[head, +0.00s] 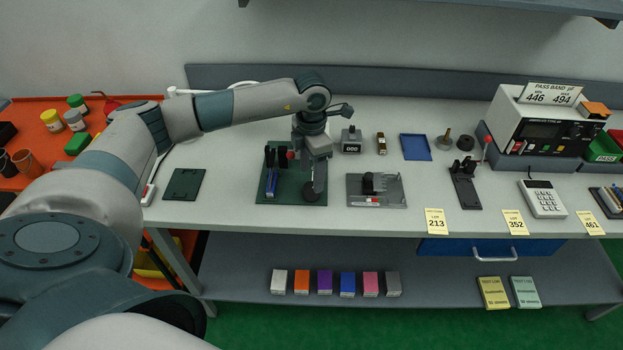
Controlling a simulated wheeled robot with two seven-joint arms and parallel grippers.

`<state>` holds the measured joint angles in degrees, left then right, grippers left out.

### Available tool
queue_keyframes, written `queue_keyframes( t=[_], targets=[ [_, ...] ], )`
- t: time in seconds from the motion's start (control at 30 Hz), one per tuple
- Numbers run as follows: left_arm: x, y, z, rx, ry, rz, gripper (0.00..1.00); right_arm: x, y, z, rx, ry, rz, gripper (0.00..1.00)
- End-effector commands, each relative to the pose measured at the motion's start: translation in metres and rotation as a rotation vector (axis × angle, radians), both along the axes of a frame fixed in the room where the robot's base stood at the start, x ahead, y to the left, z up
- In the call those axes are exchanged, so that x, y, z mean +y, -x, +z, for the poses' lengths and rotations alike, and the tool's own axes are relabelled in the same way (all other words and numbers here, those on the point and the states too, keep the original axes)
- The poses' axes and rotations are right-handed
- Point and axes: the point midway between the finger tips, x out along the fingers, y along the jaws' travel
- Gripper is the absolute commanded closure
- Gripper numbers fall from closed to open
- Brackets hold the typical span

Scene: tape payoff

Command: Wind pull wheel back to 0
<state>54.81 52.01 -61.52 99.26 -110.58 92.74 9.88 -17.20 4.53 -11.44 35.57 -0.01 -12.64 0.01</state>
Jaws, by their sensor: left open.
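My left arm reaches in from the left, and its gripper (316,178) points down over the right part of a dark green base plate (262,198). The jaws are open. A dark round wheel-like part (310,190) sits low on that plate, right by the fingertips; I cannot tell whether they touch it. Black uprights with a red knob (290,155) and a blue part (271,182) stand on the plate's left side. Any scale or zero mark is too small to read, and the gripper hides part of the fixture. My right gripper is not in view.
A grey plate (395,195) with a black knob lies right of the fixture. Behind are a grey block (351,140) and a blue tray (415,147). A black lever stand (465,185), calculator (543,198) and tester (540,130) stand right. A dark green pad (183,184) lies left.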

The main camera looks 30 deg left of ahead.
Motion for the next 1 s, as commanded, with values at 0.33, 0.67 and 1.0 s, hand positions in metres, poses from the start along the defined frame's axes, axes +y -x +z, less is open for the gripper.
queue_keyframes(
  t=[0.33,0.67,1.0],
  targets=[
    [0.000,0.000,-0.042,0.001,0.000,0.000,0.43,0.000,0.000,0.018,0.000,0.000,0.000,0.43],
    [0.000,0.000,-0.049,-0.001,-0.001,-0.001,0.43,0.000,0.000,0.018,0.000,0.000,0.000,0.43],
    [0.000,0.000,-0.049,0.000,0.000,-0.001,0.83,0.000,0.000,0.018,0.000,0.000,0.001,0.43]
  ],
)
